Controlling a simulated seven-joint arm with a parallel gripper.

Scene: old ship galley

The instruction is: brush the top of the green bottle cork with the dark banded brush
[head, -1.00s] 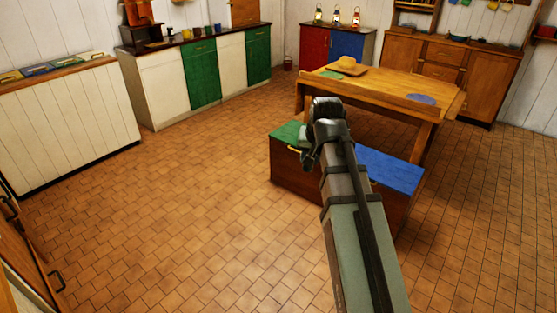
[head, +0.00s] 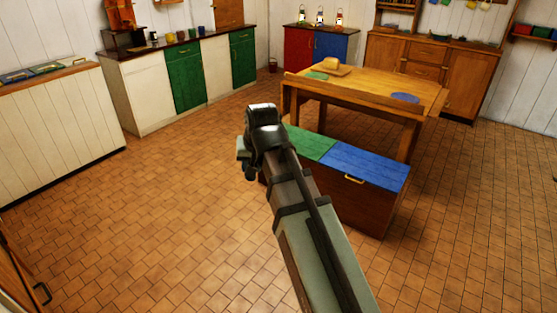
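My arm reaches up from the lower right. Its dark end, with my gripper (head: 250,168), is over the tiled floor, at the left end of the green and blue bench chest in the picture. The fingers are small and mostly hidden by the wrist, so I cannot see whether they are open or hold anything. I cannot make out a green bottle cork or a dark banded brush anywhere in this view.
The bench chest (head: 365,168) stands before a wooden table (head: 375,83) with a straw hat (head: 335,66). Counters with green doors (head: 186,78) line the back left. Three lanterns stand on a red and blue cabinet (head: 330,47). The floor at left is clear.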

